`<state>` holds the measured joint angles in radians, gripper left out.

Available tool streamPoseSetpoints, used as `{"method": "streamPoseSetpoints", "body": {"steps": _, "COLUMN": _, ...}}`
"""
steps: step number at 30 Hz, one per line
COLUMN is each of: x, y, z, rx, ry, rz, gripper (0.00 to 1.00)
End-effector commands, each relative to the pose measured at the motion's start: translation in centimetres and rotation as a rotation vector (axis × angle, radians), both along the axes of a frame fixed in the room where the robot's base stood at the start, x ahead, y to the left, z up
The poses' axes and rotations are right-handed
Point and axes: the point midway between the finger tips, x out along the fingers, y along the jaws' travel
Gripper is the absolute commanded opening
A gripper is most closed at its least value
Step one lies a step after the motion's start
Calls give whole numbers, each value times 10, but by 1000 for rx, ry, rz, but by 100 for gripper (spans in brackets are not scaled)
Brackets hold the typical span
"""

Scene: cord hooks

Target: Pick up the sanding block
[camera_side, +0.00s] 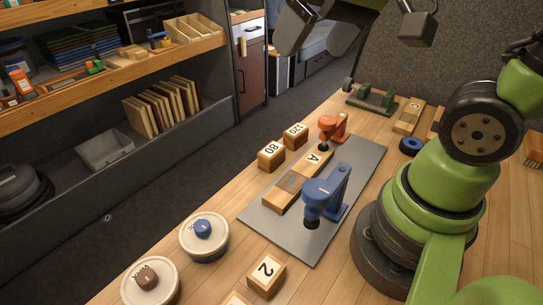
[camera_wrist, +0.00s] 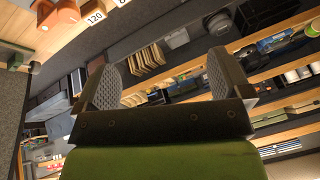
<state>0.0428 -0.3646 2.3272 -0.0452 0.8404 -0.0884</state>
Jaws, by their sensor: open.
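Two wooden blocks with white number labels stand side by side on the bench beyond the grey plate in the side view: one marked 80 (camera_side: 271,156) and one marked 120 (camera_side: 296,135). The numbers look like grit marks; I cannot tell which one the task means. The 120 block (camera_wrist: 95,17) also shows at the top left of the wrist view, with the 80 block cut off at the edge. My gripper (camera_wrist: 160,62) is open and empty, its two ridged fingers wide apart. It is raised above the bench's far side, away from both blocks.
An orange clamp (camera_side: 333,127) and a blue clamp (camera_side: 325,195) stand on the grey plate (camera_side: 360,165) around a wooden piece marked A (camera_side: 313,160). Shelves line the left.

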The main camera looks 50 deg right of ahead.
Motion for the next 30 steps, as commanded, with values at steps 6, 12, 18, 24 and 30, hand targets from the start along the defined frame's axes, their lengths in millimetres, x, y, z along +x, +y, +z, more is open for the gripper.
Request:
{"method": "streamPoseSetpoints", "body": {"steps": 6, "x": 58, "y": -22, "z": -46, "rx": -86, "ry": 169, "rz": 77, "gripper": 96}}
{"method": "streamPoseSetpoints", "body": {"steps": 12, "x": 95, "y": -43, "z": -110, "rx": -138, "ry": 313, "rz": 167, "gripper": 96}}
{"method": "streamPoseSetpoints", "body": {"steps": 18, "x": 110, "y": -57, "z": -168, "rx": -159, "ry": 416, "rz": 243, "gripper": 96}}
{"method": "streamPoseSetpoints", "body": {"steps": 24, "x": 112, "y": -62, "z": -195, "rx": -163, "ry": 453, "rz": 274, "gripper": 96}}
{"method": "streamPoseSetpoints", "body": {"steps": 30, "x": 112, "y": -62, "z": -226, "rx": -163, "ry": 455, "rz": 275, "gripper": 96}}
